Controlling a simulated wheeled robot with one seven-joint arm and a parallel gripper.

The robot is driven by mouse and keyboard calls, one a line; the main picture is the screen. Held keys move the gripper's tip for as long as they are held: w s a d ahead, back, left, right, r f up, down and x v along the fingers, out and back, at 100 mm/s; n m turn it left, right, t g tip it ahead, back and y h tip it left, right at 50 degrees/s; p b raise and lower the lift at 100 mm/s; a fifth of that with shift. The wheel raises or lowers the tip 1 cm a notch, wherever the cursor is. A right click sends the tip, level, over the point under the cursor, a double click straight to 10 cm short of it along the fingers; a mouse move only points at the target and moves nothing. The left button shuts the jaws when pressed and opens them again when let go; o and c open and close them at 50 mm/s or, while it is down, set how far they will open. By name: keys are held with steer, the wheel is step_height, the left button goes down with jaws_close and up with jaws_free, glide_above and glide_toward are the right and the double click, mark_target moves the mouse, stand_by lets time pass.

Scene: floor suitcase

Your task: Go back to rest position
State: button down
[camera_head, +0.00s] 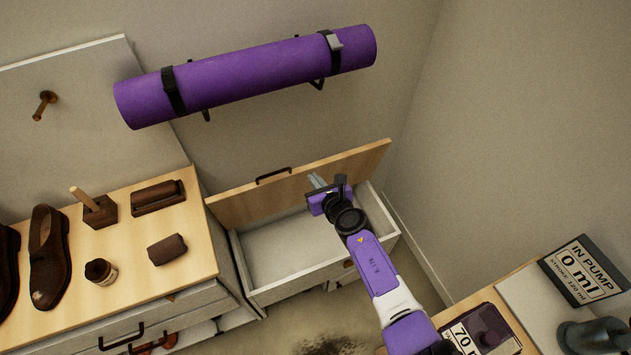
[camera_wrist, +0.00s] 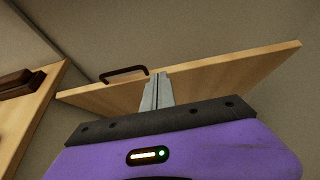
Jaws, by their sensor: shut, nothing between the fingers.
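My gripper (camera_head: 317,181) is shut and empty, its grey fingers together. In the head view it is above the right part of an open drawer, near the inner side of a raised wooden panel (camera_head: 325,179) with a dark handle. In the wrist view my gripper (camera_wrist: 156,90) points at the same wooden panel (camera_wrist: 220,85), and its fingers overlap the panel just right of the handle (camera_wrist: 124,74). I cannot tell whether they touch. The pale drawer (camera_head: 275,252) looks empty. My arm reaches in from the lower right.
A wooden cabinet top (camera_head: 130,245) at left holds a shoe (camera_head: 48,255), a brush block, a small jar (camera_head: 101,271) and brown pieces. A purple rolled mat (camera_head: 250,75) hangs on the wall. At lower right stand a pump sign (camera_head: 580,270) and a dark box (camera_head: 480,335).

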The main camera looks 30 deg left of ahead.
steer(key=shift+s+d+r, duration=0.25)
steer(key=shift+d+r, duration=0.05)
steer(key=shift+r, duration=0.4)
